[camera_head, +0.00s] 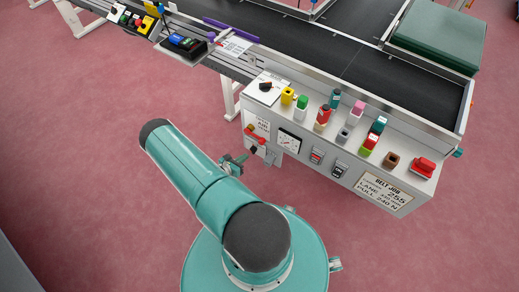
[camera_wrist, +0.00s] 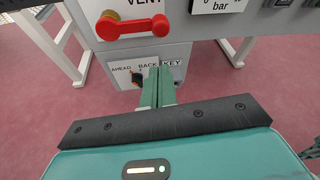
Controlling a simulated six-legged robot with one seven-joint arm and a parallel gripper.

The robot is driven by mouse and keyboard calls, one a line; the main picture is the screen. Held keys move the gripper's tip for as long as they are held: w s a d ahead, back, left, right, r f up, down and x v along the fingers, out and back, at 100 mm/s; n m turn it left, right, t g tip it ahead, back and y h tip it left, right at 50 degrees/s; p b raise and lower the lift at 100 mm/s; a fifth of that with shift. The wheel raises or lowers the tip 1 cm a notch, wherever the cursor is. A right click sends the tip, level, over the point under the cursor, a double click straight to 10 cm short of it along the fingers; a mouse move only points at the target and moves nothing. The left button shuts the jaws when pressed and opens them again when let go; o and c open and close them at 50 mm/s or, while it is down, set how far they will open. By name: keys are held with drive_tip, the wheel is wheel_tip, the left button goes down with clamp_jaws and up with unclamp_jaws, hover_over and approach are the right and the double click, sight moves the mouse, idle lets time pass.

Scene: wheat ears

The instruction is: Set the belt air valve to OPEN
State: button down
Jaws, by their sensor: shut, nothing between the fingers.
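The belt air valve is a red handle (camera_wrist: 133,26) on the grey cabinet front. In the wrist view it lies nearly level, with a round end at each side and a brass-coloured part behind its left end. A label reading VENT is just above it, cut by the frame edge; I see no OPEN mark. In the head view the red handle (camera_head: 256,141) is small, below a white AIR label (camera_head: 262,126). My gripper (camera_wrist: 160,72) is shut and empty, its green fingers below the handle and apart from it in the picture. In the head view my gripper (camera_head: 240,160) is beside the cabinet.
Below the valve is a panel marked AHEAD, BACK and KEY with a small selector (camera_wrist: 137,80). A pressure gauge (camera_head: 288,141) and rocker switches (camera_head: 316,156) are right of the valve. Several coloured blocks stand on the cabinet top. The pink floor in front is clear.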

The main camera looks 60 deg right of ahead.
drive_tip(key=shift+n+t, duration=0.3)
drive_tip(key=shift+n, duration=0.4)
drive_tip(key=s+f, duration=0.2)
drive_tip(key=f, duration=0.1)
drive_tip(key=shift+s+a+f, duration=0.1)
drive_tip(key=shift+s+f, duration=0.1)
drive_tip(key=shift+s, duration=0.15)
drive_tip(key=x, duration=1)
drive_tip(key=r, duration=0.2)
drive_tip(key=w+r, duration=0.1)
drive_tip(key=r, duration=0.1)
